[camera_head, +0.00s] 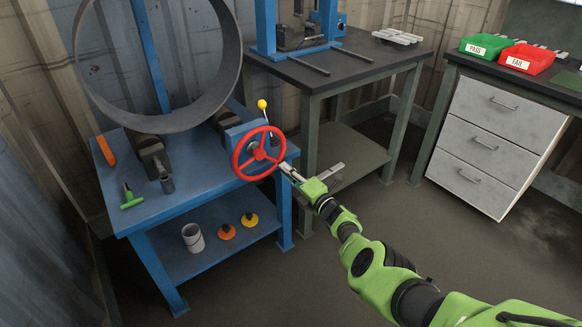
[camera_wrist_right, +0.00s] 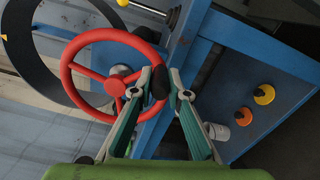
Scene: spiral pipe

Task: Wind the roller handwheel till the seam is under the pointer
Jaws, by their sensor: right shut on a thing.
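The red handwheel (camera_head: 238,163) is on the front of the blue roller bench; it also shows in the right wrist view (camera_wrist_right: 68,84). My right gripper (camera_head: 283,170) is at its lower right rim. In the right wrist view my right gripper (camera_wrist_right: 168,84) has its fingertips on either side of the wheel's dark handle (camera_wrist_right: 160,84) and is shut on it. The large grey pipe ring (camera_head: 232,70) stands upright on the rollers (camera_head: 150,150). I cannot make out a seam on it. My left gripper is not in view.
A lever with a yellow ball (camera_head: 262,104) rises just above the wheel. A green-handled tool (camera_head: 131,200) and an orange object (camera_head: 106,151) lie on the bench. A grey cup (camera_head: 193,238) and orange and yellow pieces sit on its lower shelf. The floor to the right is clear.

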